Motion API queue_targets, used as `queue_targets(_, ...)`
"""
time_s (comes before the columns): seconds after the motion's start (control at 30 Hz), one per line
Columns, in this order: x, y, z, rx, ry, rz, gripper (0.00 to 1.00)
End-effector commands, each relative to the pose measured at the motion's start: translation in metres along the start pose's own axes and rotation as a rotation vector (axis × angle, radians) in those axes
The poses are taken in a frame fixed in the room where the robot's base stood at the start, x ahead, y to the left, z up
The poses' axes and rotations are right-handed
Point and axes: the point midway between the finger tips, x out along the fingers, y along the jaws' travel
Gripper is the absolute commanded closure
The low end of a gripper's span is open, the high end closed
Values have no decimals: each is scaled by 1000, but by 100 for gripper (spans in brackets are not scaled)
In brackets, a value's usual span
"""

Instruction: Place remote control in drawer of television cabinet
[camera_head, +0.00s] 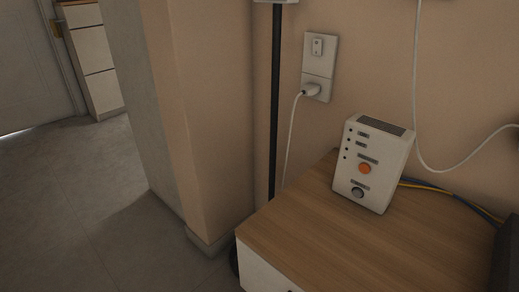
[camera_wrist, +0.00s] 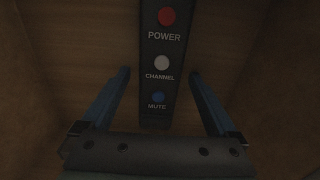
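The remote control (camera_wrist: 161,80) is a dark bar with a red POWER, a white CHANNEL and a blue MUTE button, seen in the wrist view. It lies on a dim wooden surface (camera_wrist: 100,40); brown walls rise at left and right, like the inside of a drawer. My gripper (camera_wrist: 159,73) is open, its blue fingers on either side of the remote's near end with a gap on each side. In the head view, a cabinet with a wooden top (camera_head: 300,225) and white front (camera_head: 262,275) stands at lower right; its drawer and my gripper are not visible there.
A white box with an orange button (camera_head: 372,163) stands on the cabinet top, with blue and yellow cables behind it. A black pole (camera_head: 275,110) and a plugged outlet (camera_head: 318,68) are beside it. Floor (camera_head: 80,200) at left is clear.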

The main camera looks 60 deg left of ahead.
Motion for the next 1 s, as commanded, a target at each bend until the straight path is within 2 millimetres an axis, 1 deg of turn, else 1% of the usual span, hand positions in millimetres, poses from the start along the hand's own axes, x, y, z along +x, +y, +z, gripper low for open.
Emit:
queue_targets(0.17,-1,0,0,0,0,0,6)
queue_targets(0.27,-8,0,0,0,0,-1,6)
queue_targets(0.37,-22,0,0,0,0,1,6)
queue_targets(0.7,-91,0,0,0,0,1,6)
queue_targets(0.83,-109,0,0,0,0,0,6)
queue_targets(1.0,-122,0,0,0,-1,-1,6)
